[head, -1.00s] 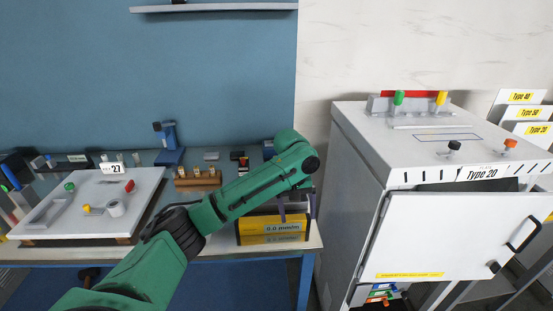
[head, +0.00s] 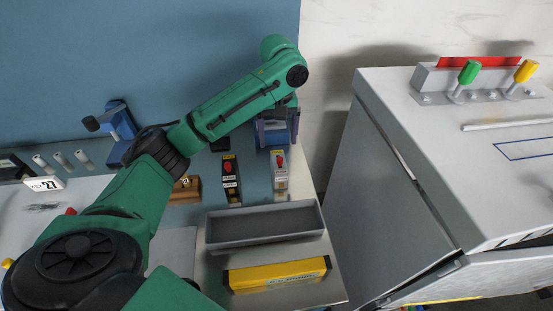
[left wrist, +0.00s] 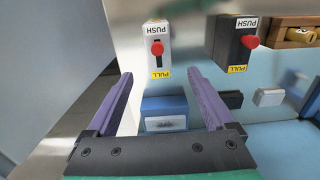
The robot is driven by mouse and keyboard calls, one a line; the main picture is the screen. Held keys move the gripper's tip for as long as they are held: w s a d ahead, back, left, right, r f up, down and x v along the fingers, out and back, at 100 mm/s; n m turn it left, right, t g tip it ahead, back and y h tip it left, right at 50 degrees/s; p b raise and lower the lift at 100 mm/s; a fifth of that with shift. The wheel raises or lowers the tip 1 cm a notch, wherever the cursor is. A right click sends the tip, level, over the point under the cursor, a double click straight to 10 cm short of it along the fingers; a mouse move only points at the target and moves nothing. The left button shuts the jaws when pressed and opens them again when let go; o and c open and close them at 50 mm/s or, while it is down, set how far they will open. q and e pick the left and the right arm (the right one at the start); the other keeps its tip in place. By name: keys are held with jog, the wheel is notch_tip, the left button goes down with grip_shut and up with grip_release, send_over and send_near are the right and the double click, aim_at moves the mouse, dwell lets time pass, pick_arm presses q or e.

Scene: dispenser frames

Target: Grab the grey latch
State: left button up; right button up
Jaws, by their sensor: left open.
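The grey latch (head: 280,176) is a small light-grey upright box with a red knob, near the right edge of the table. In the left wrist view the grey latch (left wrist: 158,48) shows PUSH and PULL labels and stands ahead, roughly centred beyond the fingertips. My left gripper (head: 277,132) is behind it at the back of the table, its purple fingers apart. In the left wrist view my left gripper (left wrist: 160,74) is open with nothing held between the fingers. A blue block (left wrist: 165,108) shows between and below them. My right gripper is not in view.
A black latch (head: 230,180) with a red knob stands just left of the grey one. A grey tray (head: 265,240) and a yellow box (head: 278,274) lie in front. A large grey cabinet (head: 390,190) stands close on the right, with a gap between.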

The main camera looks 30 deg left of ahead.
aim_at(279, 170)
pick_arm(q)
jog(key=f, duration=0.2)
jog(key=f+p, duration=0.1)
jog(key=s+d+f, duration=0.1)
jog(key=f, duration=0.1)
jog(key=shift+s+f+p, duration=0.1)
jog(key=shift+f+p, duration=0.25)
jog(key=f, duration=0.2)
jog(key=f+p, duration=0.1)
jog(key=f, duration=0.2)
jog(key=shift+w+a+f+p, duration=0.25)
jog(key=shift+w+f+p, duration=0.05)
jog(key=shift+f+p, duration=0.1)
jog(key=shift+s+d+f, duration=0.1)
jog(key=shift+f, duration=0.3)
jog(key=c, duration=0.9)
grip_shut()
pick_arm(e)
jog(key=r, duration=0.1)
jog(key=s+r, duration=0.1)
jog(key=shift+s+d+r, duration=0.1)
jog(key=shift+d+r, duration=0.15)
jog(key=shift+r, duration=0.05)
